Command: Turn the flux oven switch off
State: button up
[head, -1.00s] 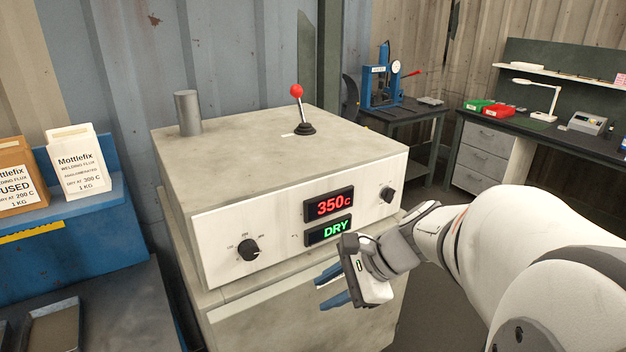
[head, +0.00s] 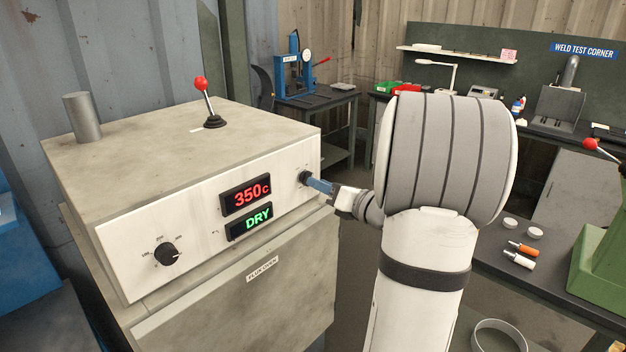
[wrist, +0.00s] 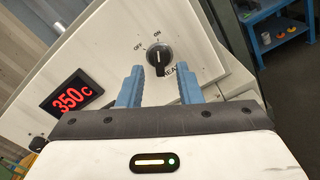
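The flux oven (head: 260,280) is a grey box with a white front panel. Its black switch knob (head: 304,177) is at the panel's right end. The wrist view shows this knob (wrist: 158,52) with OFF and ON above it and a partly hidden label starting "HEA" below. I cannot tell for sure which mark it points to. My gripper (head: 320,185) is at the knob from the front right. Its blue fingers (wrist: 159,72) are open, one on each side of the knob's lower end; contact is not clear.
A red display (head: 246,195) reads 350C and a green one (head: 249,221) reads DRY. A second dial (head: 166,254) is at the panel's left. A red-topped lever (head: 205,100) and a grey cylinder (head: 82,118) stand on top. A bench (head: 500,250) is at the right.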

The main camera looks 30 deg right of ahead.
jog(key=shift+x, duration=1.4)
jog(key=shift+c, duration=0.3)
jog(key=c, duration=0.6)
